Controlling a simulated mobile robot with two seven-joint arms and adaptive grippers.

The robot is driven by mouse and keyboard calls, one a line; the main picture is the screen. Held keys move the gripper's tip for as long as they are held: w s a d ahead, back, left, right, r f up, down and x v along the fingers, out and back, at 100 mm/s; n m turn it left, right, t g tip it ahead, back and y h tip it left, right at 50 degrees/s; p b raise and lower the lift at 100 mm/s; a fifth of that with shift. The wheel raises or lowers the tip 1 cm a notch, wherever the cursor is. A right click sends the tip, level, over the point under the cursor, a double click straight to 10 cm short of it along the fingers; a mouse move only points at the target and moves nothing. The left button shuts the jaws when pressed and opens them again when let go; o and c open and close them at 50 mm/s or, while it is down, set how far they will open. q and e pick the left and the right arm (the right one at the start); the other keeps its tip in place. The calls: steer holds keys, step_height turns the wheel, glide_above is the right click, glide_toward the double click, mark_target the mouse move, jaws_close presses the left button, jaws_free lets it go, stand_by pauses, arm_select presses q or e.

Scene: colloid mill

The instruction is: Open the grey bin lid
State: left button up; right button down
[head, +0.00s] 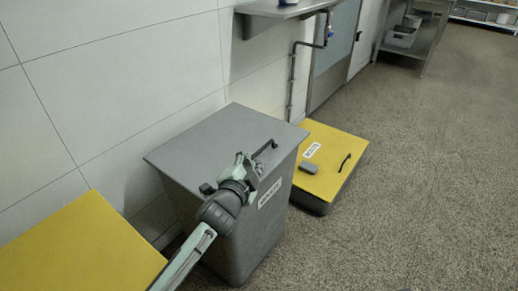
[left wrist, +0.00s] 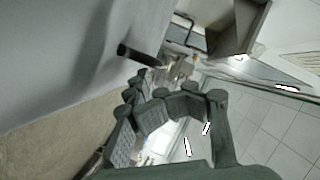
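The grey bin (head: 240,237) stands against the tiled wall with a white label on its front. Its flat grey lid (head: 215,138) looks closed, lying level on the rim. A dark bar handle (head: 265,148) sits at the lid's right edge; a dark bar, likely this handle, shows in the left wrist view (left wrist: 140,54). My left gripper (head: 247,163) is over the bin's front edge, close to the handle. In the left wrist view its fingers (left wrist: 145,98) lie below the bar and look apart from it. Their gap is unclear. My right gripper is in neither view.
Another yellow lid (head: 80,248) is at lower left. A metal wall shelf (head: 280,12) hangs behind. The floor at right (head: 430,190) is clear.

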mark_target(259, 153)
arm_select(q)
steer(key=x, duration=0.4)
steer(key=shift+w+d+f, duration=0.15)
steer(key=shift+w, duration=0.4)
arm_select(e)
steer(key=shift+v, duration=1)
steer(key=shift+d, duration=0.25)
arm_select(q)
steer(key=c, duration=0.4)
jaws_close()
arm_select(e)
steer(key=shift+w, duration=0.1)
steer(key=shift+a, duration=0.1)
